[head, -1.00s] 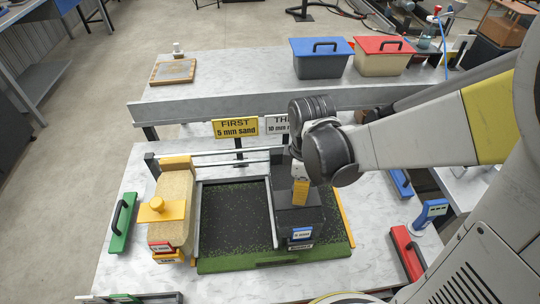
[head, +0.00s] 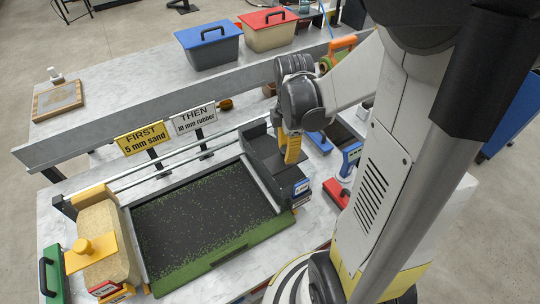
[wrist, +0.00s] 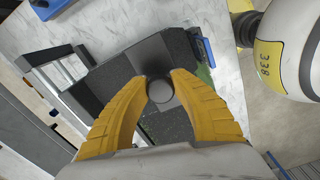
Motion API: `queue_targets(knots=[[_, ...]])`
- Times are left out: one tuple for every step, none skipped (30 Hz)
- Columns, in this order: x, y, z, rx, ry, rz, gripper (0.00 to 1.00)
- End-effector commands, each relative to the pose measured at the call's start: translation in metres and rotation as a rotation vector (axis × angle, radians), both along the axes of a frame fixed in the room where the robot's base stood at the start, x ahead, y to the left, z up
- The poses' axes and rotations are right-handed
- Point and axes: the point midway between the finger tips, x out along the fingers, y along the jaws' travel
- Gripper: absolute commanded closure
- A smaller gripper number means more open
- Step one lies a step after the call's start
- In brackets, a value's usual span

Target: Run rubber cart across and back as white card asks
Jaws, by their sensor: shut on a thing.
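The dark rubber cart (head: 262,165) stands at the right end of the turf tray, with a small blue-and-white label on its front. My gripper (head: 291,152) comes down on it from above. In the wrist view, its yellow fingers (wrist: 160,85) are closed around the cart's round dark knob (wrist: 161,91). The turf bed (head: 200,220) is dark with green specks and a green front edge. The white card (head: 194,118) reads "THEN 10 mm rubber". The yellow card (head: 143,139) beside it reads "FIRST 5 mm sand".
The tan sand cart (head: 98,222) with a yellow handle stands at the tray's left end. Rails (head: 180,155) run along the tray's back. Blue-lidded (head: 210,48) and red-lidded (head: 268,30) bins stand behind.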

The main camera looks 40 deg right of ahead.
Motion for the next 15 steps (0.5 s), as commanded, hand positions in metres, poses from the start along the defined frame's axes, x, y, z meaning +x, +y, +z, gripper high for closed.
queue_targets(knots=[[-0.002, -0.008, -0.001, 0.0, 0.002, -0.004, 1.0], [-0.002, -0.012, -0.001, 0.0, 0.002, -0.004, 1.0], [-0.002, -0.017, -0.001, -0.001, 0.001, -0.004, 1.0], [-0.002, -0.02, -0.001, -0.001, 0.001, -0.003, 1.0], [-0.003, -0.023, -0.001, -0.001, 0.001, -0.003, 1.0], [-0.003, -0.027, -0.001, -0.001, 0.001, -0.003, 1.0], [-0.003, -0.029, -0.001, -0.001, 0.001, -0.003, 1.0], [-0.003, -0.031, -0.001, -0.001, 0.001, -0.002, 1.0], [-0.004, -0.034, -0.001, -0.001, 0.001, -0.002, 1.0], [-0.004, -0.036, -0.001, -0.001, 0.001, -0.002, 1.0], [-0.004, -0.037, -0.001, -0.001, 0.001, -0.002, 1.0], [-0.004, -0.039, -0.001, -0.001, 0.001, -0.001, 1.0], [-0.004, -0.04, -0.001, -0.001, 0.001, -0.001, 1.0], [-0.004, -0.04, -0.001, -0.001, 0.001, -0.001, 1.0], [-0.004, -0.041, -0.001, -0.002, 0.002, -0.001, 1.0]])
